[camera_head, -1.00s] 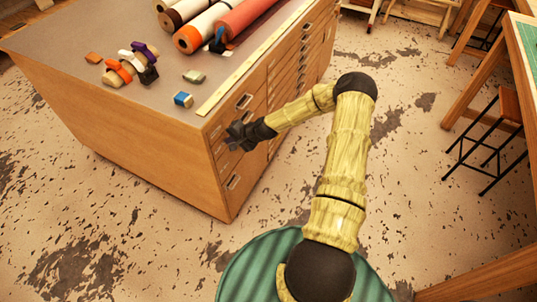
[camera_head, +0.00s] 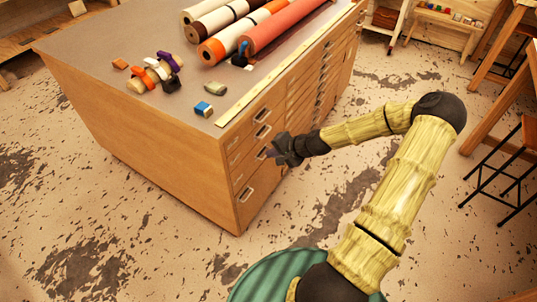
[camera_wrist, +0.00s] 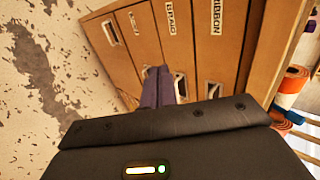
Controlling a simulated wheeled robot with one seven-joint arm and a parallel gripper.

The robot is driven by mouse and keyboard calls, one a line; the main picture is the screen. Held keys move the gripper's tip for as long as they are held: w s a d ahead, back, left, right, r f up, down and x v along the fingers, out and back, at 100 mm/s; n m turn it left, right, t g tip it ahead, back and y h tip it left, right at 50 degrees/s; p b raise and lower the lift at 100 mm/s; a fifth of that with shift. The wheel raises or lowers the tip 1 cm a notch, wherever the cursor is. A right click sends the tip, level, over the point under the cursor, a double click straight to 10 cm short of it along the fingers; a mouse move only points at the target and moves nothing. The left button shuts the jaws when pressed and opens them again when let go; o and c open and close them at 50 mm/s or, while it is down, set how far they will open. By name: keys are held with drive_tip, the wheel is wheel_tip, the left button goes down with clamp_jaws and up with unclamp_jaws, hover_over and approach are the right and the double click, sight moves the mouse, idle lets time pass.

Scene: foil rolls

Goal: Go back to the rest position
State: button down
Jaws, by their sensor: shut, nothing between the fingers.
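My gripper (camera_head: 276,151) is shut and empty, in front of the drawer cabinet's right side in the head view. In the wrist view the gripper's two purple-grey fingers (camera_wrist: 158,86) lie together, pointing at the drawer fronts. My arm bends up to a dark elbow at the right and comes down to my base at the bottom of the head view. Whether the fingertips touch the drawer fronts is hard to tell.
The wooden drawer cabinet (camera_head: 160,140) carries several rolls (camera_head: 285,25), small clips (camera_head: 165,68) and a blue-and-white block (camera_head: 203,109). A black-legged stool (camera_head: 505,165) stands at the right. The worn floor (camera_head: 130,240) in front of the cabinet is clear.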

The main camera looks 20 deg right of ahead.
idle(0.4)
drive_tip(key=s+a+r+n+g+h+p, duration=0.2)
drive_tip(key=s+a+r+n+h+p, duration=0.1)
drive_tip(key=s+r, duration=0.7)
drive_tip(key=s+a+r+n+g+h+p, duration=0.2)
drive_tip(key=s+a+r+n, duration=0.3)
drive_tip(key=s+r, duration=0.5)
wheel_tip(320, 180, up, 3)
drive_tip(key=shift+s+a+f+n+g+h+p, duration=0.35)
drive_tip(key=shift+n+p, duration=0.3)
drive_tip(key=shift+n, duration=0.55)
drive_tip(key=shift+w+d+r, duration=0.1)
drive_tip(key=shift+w+r, duration=0.05)
